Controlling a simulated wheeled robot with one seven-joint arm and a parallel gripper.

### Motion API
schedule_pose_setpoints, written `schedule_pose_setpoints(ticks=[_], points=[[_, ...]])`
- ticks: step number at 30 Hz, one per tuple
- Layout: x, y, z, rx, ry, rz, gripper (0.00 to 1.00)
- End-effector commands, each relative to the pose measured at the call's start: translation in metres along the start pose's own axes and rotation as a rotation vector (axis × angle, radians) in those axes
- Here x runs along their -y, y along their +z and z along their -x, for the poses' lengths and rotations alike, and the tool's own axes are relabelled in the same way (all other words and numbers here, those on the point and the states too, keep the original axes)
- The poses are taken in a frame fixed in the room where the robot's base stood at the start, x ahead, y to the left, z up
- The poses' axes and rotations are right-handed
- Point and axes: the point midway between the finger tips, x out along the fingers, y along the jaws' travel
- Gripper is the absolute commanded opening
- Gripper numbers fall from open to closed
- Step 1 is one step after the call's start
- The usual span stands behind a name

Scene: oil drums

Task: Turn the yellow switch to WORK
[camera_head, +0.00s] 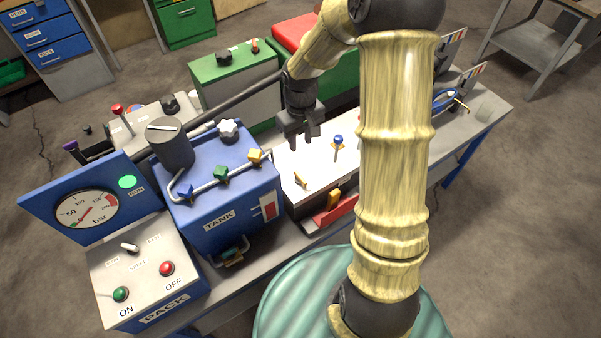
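A blue-knobbed lever (338,141) stands on the same white top, to the right of my gripper.
The blue tank (218,190) carries a pipe with blue, green and yellow valves (255,156). A control box with ON and OFF buttons (166,268) and a gauge (86,210) stand at left. A green cabinet (235,85) is behind. My arm hides part of the bench.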

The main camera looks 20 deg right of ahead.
Motion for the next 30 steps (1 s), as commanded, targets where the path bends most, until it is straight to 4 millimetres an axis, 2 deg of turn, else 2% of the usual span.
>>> schedule_pose_setpoints(ticks=[21, 30], points=[[0.003, 0.000, -0.120, 0.004, -0.001, 0.006, 0.33], [0.002, 0.000, -0.155, 0.002, -0.001, 0.003, 0.33]])
